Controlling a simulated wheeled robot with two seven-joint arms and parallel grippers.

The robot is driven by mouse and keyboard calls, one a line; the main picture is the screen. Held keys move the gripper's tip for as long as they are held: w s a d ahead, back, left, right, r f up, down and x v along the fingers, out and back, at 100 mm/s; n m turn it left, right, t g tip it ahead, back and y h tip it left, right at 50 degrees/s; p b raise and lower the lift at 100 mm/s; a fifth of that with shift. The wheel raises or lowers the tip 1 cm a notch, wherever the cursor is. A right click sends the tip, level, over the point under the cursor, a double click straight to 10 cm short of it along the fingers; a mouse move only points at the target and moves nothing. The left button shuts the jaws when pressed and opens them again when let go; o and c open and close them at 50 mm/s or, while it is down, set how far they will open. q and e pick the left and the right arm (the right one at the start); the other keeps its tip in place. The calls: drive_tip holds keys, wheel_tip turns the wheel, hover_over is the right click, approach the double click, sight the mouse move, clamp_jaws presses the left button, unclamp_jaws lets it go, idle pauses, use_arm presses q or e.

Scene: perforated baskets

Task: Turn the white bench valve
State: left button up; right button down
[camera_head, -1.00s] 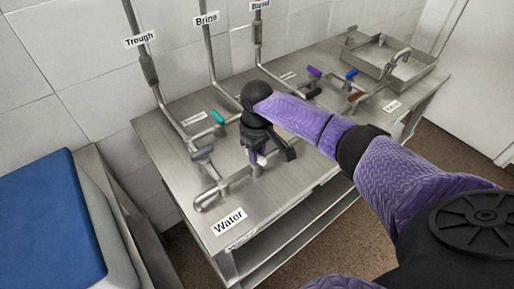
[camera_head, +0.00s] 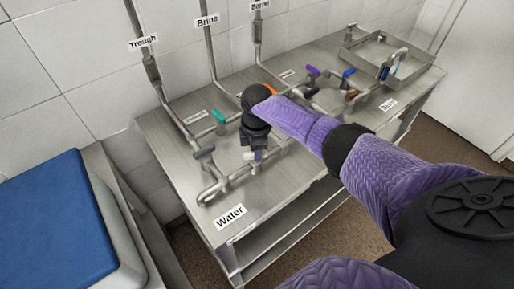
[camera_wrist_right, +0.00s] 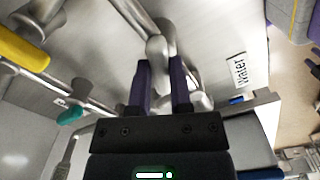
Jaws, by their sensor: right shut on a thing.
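The white bench valve (camera_head: 248,156) is on the low pipe at the front of the steel bench, near the "Water" label. Only a small part of its pale handle shows in the head view. My right gripper (camera_head: 257,150) points down over it and is shut on it. In the right wrist view the two dark fingers of the right gripper (camera_wrist_right: 160,85) stand on either side of a pale handle (camera_wrist_right: 157,72), beside the grey pipe. My left gripper is not in view.
Other valve handles are close by: teal (camera_head: 218,116), grey (camera_head: 204,152), orange (camera_head: 270,89), purple (camera_head: 313,71) and blue (camera_head: 349,73). A steel basin (camera_head: 362,56) is at the far right. A blue-topped block (camera_head: 50,225) stands left of the bench (camera_head: 270,195).

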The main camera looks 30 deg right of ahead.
drive_tip(key=n, duration=0.4)
drive_tip(key=shift+w, duration=0.1)
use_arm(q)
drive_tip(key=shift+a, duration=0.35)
use_arm(e)
drive_tip(key=shift+n, duration=0.6)
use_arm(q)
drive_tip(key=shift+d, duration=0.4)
use_arm(e)
drive_tip(key=shift+n, duration=0.3)
drive_tip(key=c, duration=0.5)
unclamp_jaws()
drive_tip(key=shift+c, duration=0.2)
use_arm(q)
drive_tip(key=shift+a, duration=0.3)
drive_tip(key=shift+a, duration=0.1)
